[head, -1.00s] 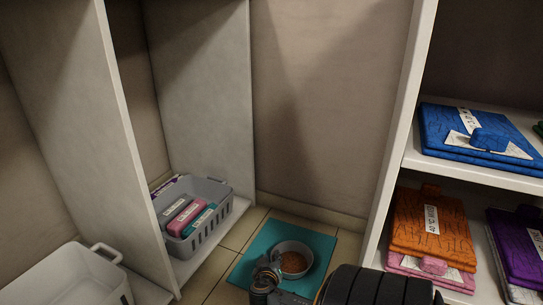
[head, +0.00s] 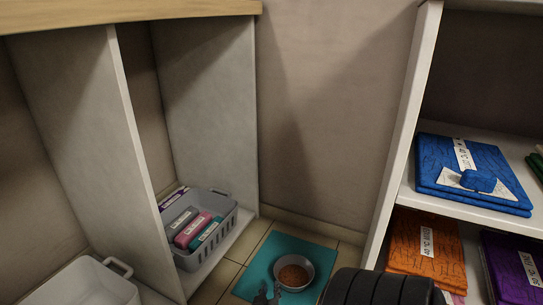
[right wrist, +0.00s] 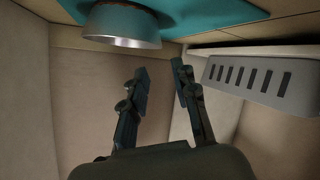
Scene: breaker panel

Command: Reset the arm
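My right arm shows as a dark ribbed link (head: 380,288) at the bottom edge of the head view. My right gripper (head: 266,294) is partly cut off there, over the front of the teal mat. In the right wrist view the same gripper (right wrist: 161,76) has its two fingers apart with nothing between them. A metal bowl (head: 308,275) of brown food stands on the teal mat (head: 266,260), just beyond the gripper. The bowl also shows in the right wrist view (right wrist: 122,27), apart from the fingers. My left gripper is not in view.
A grey basket (head: 213,240) with several labelled packs stands in the left cubby. A white bin (head: 88,285) is at the lower left. A white shelf (head: 403,165) on the right holds blue (head: 470,170), orange (head: 425,250) and purple folded items (head: 510,268).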

